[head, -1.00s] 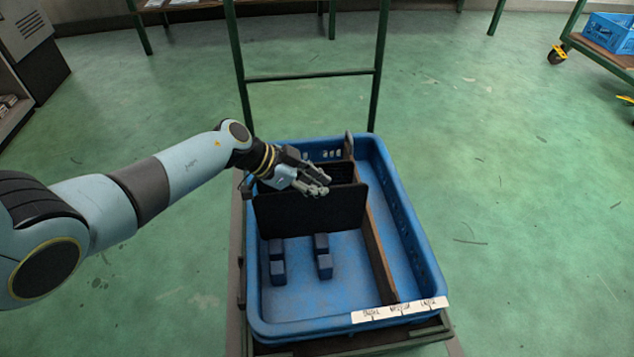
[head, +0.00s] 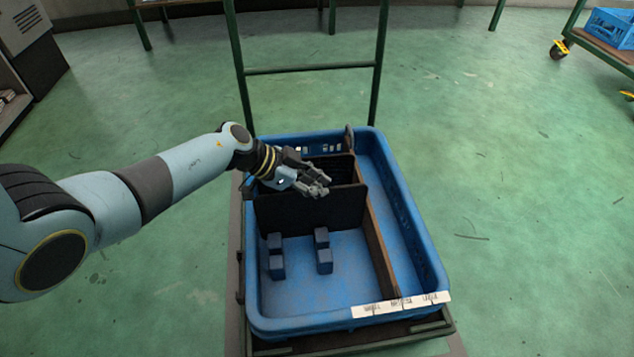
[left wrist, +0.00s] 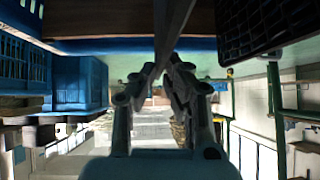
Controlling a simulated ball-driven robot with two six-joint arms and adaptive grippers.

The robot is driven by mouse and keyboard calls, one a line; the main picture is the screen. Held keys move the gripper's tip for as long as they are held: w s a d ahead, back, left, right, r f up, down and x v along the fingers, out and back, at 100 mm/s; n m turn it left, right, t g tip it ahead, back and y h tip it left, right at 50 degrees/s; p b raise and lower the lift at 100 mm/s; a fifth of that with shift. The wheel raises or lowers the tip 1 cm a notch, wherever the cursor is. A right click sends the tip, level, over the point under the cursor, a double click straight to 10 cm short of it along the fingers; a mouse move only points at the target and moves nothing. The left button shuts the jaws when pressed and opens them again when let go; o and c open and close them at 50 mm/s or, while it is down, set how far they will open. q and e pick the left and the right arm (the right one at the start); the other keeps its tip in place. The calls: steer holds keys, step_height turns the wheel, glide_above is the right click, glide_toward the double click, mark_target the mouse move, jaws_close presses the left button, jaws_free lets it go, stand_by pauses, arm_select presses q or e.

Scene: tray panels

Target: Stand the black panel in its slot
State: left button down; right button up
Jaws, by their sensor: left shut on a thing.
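The black panel (head: 300,213) stands upright across the blue tray (head: 260,305), behind two pairs of small blue blocks, the left pair (head: 276,257) and the right pair (head: 322,251). My left gripper (head: 317,183) is at the panel's top edge and shut on it. In the left wrist view the two fingers (left wrist: 169,85) close on a thin dark edge (left wrist: 175,35). The panel's lower edge is behind the blocks. I cannot tell how it meets the tray floor. My right gripper is not in view.
A second dark panel (head: 338,164) stands behind the black one. A brown divider (head: 378,240) runs lengthwise, with an open blue lane to its right. A white label strip (head: 400,304) is on the front rim. Green cart posts (head: 240,80) rise behind the tray.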

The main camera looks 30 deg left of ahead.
arm_select(q)
steer(key=shift+f+b, duration=0.4)
steer(key=shift+f, duration=0.5)
steer(key=c, duration=1.4)
jaws_free()
steer(key=shift+o, duration=0.2)
steer(key=v, duration=1.2)
